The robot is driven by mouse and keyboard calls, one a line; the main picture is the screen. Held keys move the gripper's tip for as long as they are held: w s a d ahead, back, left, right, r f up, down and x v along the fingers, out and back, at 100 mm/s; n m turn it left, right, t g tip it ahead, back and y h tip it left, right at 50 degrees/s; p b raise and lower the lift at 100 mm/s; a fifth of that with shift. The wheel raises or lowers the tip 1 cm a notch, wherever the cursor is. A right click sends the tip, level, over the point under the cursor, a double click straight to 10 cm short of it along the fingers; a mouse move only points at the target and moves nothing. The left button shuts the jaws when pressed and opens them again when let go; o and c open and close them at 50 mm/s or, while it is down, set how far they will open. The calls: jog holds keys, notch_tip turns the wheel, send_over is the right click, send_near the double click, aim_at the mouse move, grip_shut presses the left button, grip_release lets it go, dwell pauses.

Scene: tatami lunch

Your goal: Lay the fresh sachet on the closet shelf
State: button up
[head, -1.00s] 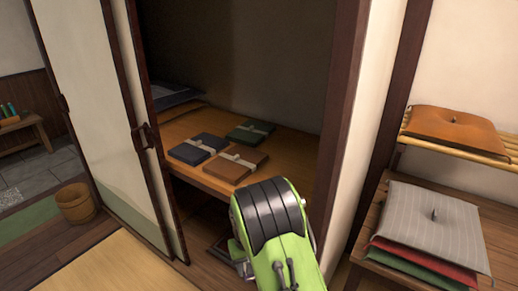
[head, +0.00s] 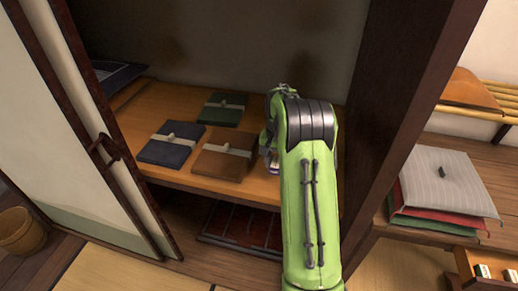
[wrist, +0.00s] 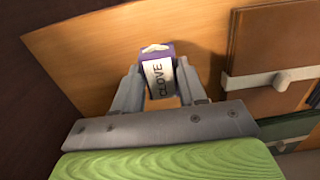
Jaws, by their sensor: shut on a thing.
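My gripper (wrist: 158,70) is shut on a small purple sachet (wrist: 159,50) with a white label reading "CLOVE". The sachet sits between the two fingers, over the bare wood of the closet shelf (wrist: 95,50). I cannot tell whether it touches the shelf. In the head view my green arm reaches over the right part of the shelf (head: 180,108), and it mostly hides the gripper and sachet. The gripper is just right of the brown folded bundle (head: 222,163).
A dark blue bundle (head: 172,146) and a green bundle (head: 222,110) also lie on the shelf. The closet's right post (head: 400,120) stands close to my arm. A sliding door (head: 60,130) stands at the left. A dark red slatted thing (head: 240,225) lies below the shelf.

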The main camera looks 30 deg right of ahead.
notch_tip(320, 180, down, 7)
jog(key=shift+r+b, duration=0.1)
jog(key=shift+b, duration=0.6)
jog(key=o, duration=1)
